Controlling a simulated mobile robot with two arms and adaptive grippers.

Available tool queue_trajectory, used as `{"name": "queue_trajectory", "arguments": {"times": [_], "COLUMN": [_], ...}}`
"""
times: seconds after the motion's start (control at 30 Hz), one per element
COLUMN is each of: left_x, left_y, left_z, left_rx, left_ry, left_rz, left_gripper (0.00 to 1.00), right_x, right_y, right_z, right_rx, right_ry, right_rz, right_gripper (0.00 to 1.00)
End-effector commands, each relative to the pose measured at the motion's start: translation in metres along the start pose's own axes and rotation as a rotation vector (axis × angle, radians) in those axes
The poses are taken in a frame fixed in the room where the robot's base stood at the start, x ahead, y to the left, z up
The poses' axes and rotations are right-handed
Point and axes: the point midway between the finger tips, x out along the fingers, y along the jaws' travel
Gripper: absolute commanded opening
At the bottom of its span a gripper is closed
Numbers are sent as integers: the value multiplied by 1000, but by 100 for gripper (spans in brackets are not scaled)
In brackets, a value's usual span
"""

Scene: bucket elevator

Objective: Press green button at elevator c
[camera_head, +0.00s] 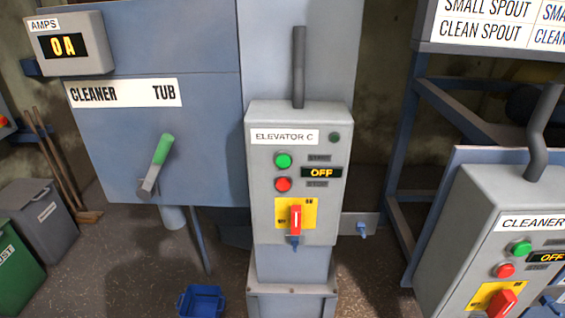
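The grey control box labelled "ELEVATOR C" (258,190) is fixed to a blue-grey post in the middle of the view. Its green button (283,161) sits at the upper left of the panel, beside a "START" label. A red button (283,184) is just below it, beside a "STOP" label. The small display (321,173) reads "OFF". A red rotary switch (295,218) on a yellow plate is lower down, its handle upright. A small dark green lamp (333,137) is at the upper right of the box. Neither of my grippers is in view.
A second box labelled "CLEANER" (477,207), with similar buttons, stands at the right. A "CLEANER TUB" panel (210,130) with a green-handled lever (161,150) is at the left. Bins (38,222) stand at far left, and a blue bucket (201,301) is on the floor.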

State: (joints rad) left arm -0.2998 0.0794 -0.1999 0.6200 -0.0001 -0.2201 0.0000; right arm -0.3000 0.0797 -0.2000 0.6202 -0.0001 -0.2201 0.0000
Motion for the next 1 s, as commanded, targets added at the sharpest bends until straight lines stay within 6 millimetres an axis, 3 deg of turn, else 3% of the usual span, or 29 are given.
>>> {"name": "queue_trajectory", "arguments": {"times": [0.9, 1.0], "left_x": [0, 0], "left_y": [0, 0], "left_z": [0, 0], "left_rx": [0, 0], "left_ry": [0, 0], "left_rz": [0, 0], "left_gripper": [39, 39], "right_x": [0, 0], "right_y": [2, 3], "right_z": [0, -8], "right_rx": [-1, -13], "right_ry": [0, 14], "right_rz": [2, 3], "right_gripper": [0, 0]}}
